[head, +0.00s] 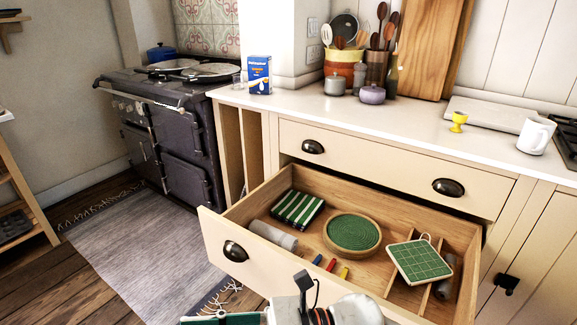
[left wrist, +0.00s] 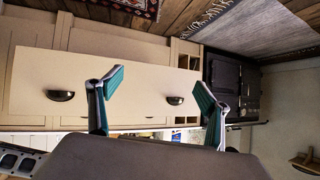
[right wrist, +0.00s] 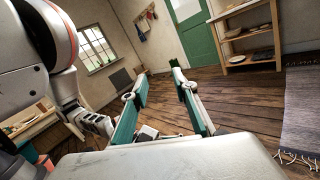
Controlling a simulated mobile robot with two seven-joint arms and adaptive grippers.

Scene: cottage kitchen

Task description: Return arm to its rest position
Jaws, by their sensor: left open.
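My left gripper (left wrist: 158,82) is open and empty in the left wrist view, its two green-padded fingers well apart. It faces the cream drawer front, which appears upside down there, and nothing lies between the fingers. My right gripper (right wrist: 159,72) is open and empty in the right wrist view, with its fingers apart over the wooden floor. In the head view, parts of an arm of mine and a green finger pad show at the bottom edge, in front of the open drawer (head: 218,240). I cannot tell there which arm it is.
The drawer holds a green round trivet (head: 352,232), a striped cloth (head: 297,208), a green square board (head: 419,261) and small coloured items. The counter (head: 400,118) carries a white mug (head: 535,136) and a yellow cup (head: 458,121). A grey rug (head: 150,255) lies left.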

